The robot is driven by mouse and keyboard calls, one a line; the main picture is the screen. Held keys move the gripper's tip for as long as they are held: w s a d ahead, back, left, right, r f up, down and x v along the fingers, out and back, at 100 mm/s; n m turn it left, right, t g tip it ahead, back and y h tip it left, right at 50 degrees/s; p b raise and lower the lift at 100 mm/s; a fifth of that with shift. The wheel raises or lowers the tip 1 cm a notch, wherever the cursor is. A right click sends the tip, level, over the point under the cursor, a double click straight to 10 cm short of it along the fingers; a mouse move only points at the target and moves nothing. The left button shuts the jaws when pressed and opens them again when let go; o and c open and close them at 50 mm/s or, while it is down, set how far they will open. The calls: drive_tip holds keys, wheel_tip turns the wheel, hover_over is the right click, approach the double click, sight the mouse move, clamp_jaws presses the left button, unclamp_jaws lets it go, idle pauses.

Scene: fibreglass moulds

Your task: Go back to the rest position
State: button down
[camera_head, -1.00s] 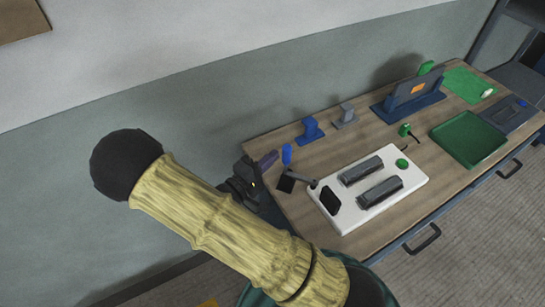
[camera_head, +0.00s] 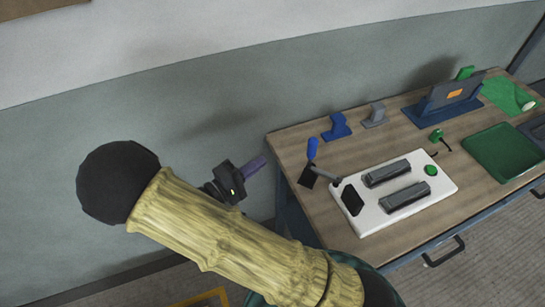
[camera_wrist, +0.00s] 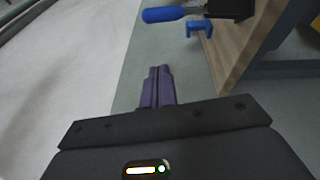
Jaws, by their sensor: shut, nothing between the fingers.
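My gripper (camera_head: 252,168) is in front of the grey wall, just left of the workbench's left end and clear of it. In the wrist view its purple fingers (camera_wrist: 157,72) are together with nothing between them. My arm, in a yellowish sleeve with a black elbow, crosses the lower left of the head view and hides part of the floor.
The wooden workbench (camera_head: 293,150) bears a white board (camera_head: 388,218) with two dark grey bars, a blue-handled tool (camera_head: 313,148), blue (camera_head: 338,127) and grey (camera_head: 375,116) stands, and a green tray (camera_head: 505,152). In the wrist view the blue handle (camera_wrist: 165,14) sticks out near the bench edge.

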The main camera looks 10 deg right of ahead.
drive_tip(key=shift+v, duration=1.05)
drive_tip(key=shift+d, duration=0.15)
drive_tip(key=s+d+f+m+g+y, duration=0.1)
drive_tip(key=s+d+m+g+y, duration=0.25)
drive_tip(key=d+g+y, duration=0.2)
drive_tip(key=s+d+f+m+g+y, duration=0.2)
drive_tip(key=s+d+g+y, duration=0.2)
drive_tip(key=d+g, duration=0.3)
wheel_tip(320, 180, up, 6)
drive_tip(key=w+d+m+t+y, duration=0.1)
drive_tip(key=d+m+t+y, duration=0.1)
drive_tip(key=t+y, duration=0.3)
drive_tip(key=shift+y, duration=0.55)
